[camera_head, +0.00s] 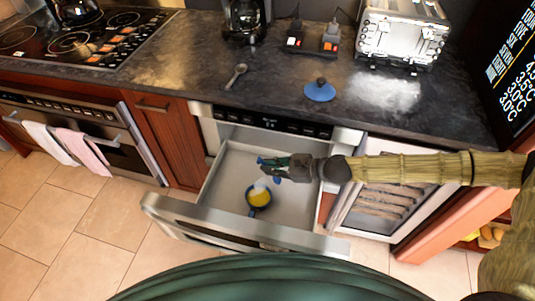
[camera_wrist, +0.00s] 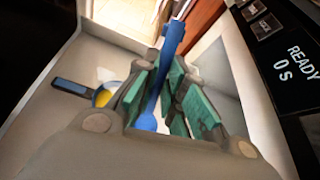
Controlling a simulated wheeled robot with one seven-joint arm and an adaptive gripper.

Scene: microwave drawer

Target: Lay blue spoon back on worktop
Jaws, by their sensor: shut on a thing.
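The blue spoon (camera_wrist: 168,45) is between the fingers of my gripper (camera_wrist: 157,90) in the wrist view, its long blue length reaching past the fingertips. In the head view my gripper (camera_head: 270,166) is over the open microwave drawer (camera_head: 225,172), in front of the worktop's edge; the spoon is hard to make out there. A blue pan (camera_head: 258,197) with yellow contents stands in the drawer, below my gripper. The dark worktop (camera_head: 185,80) lies behind the drawer.
A grey spoon (camera_head: 236,76) and a blue lid (camera_head: 319,91) lie on the worktop, with bare surface between them. A coffee maker (camera_head: 245,20), a toaster (camera_head: 403,32) and a hob (camera_head: 80,40) stand further back or left. The drawer front (camera_head: 230,222) juts forward.

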